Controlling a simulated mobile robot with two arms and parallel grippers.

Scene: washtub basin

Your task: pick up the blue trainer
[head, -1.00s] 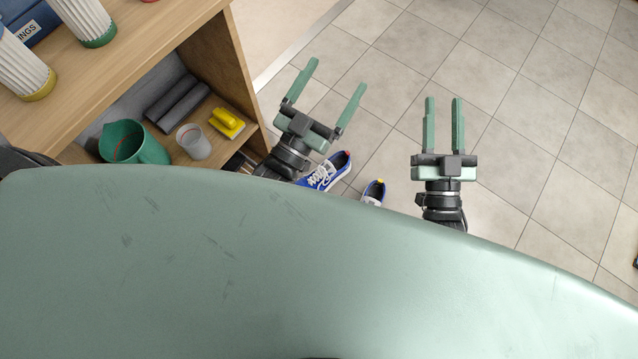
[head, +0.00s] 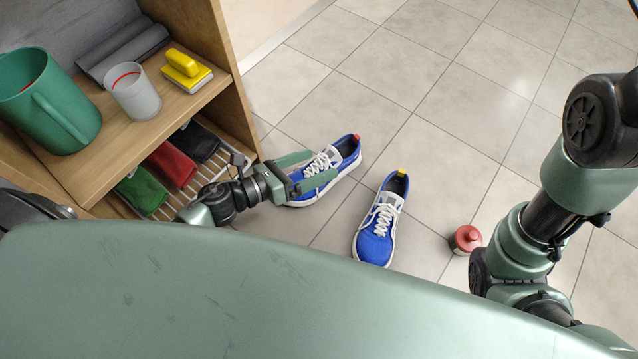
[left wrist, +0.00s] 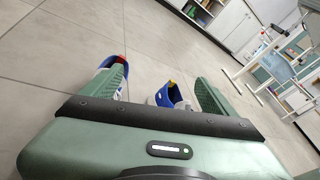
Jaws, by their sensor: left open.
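Two blue trainers with white laces are on the tiled floor. One, with a red heel tab (head: 346,152), is at the left by the shelf unit; the other, with a yellow heel tab (head: 377,235), is to its right. My left gripper (head: 324,163) is open at the red-tabbed trainer, its fingers overlapping it in the head view; contact cannot be told. In the left wrist view, the red-tabbed trainer (left wrist: 104,63) is partly hidden behind the left finger, and the yellow-tabbed one (left wrist: 163,96) shows between the fingers. My right gripper is out of view.
A small red object (head: 465,240) is on the floor at right. Floor beyond the trainers is clear.

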